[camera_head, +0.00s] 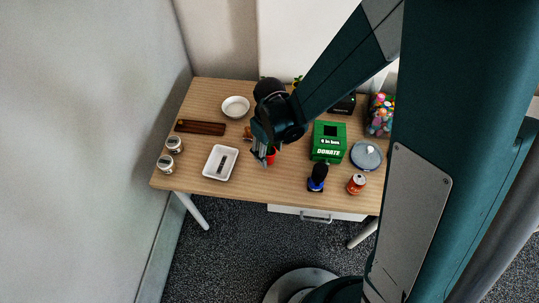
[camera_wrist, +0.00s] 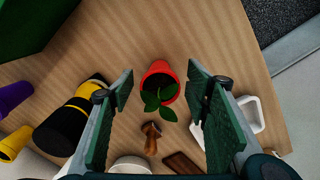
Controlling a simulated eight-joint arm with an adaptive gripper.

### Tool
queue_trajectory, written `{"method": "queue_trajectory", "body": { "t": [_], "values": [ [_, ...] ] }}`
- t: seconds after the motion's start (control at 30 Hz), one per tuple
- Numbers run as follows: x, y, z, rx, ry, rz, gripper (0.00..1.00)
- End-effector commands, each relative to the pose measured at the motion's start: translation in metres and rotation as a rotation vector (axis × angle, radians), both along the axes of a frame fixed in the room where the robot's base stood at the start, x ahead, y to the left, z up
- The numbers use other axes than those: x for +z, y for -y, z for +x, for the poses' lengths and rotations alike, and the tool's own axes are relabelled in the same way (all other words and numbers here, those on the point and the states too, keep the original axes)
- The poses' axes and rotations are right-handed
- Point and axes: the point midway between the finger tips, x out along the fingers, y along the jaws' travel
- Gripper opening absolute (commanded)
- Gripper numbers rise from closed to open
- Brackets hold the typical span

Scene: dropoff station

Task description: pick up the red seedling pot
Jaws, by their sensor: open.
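The red seedling pot (camera_wrist: 158,73) stands on the wooden table in the wrist view, with dark soil and green leaves (camera_wrist: 158,99) at its top. In the head view the red pot (camera_head: 270,158) shows only in part, mostly hidden by my gripper (camera_head: 262,157). In the wrist view my gripper (camera_wrist: 162,95) is open, with one green finger pad on each side of the pot. The pot appears between the pads, with a gap of table showing on both sides. I cannot tell the height of the fingertips over the table.
A green donation box (camera_head: 328,142) stands right of the pot. A white tray (camera_head: 220,162) lies to the left and a white bowl (camera_head: 236,107) behind. A small brown wooden object (camera_wrist: 151,138) stands close to the pot. A blue-based item (camera_head: 317,178) and a red can (camera_head: 356,184) stand front right.

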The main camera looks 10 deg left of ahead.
Motion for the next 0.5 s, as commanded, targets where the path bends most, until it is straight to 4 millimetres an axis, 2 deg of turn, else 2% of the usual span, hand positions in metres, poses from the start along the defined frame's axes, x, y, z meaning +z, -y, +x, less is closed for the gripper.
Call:
{"method": "queue_trajectory", "body": {
  "t": [0.1, 0.3, 0.5],
  "values": [
    [0.0, 0.0, 0.0, 0.0, 0.0, 0.0, 0.45],
    [0.0, 0.0, 0.0, 0.0, 0.0, 0.0, 0.19],
    [0.0, 0.0, 0.0, 0.0, 0.0, 0.0, 0.17]
  ]
}}
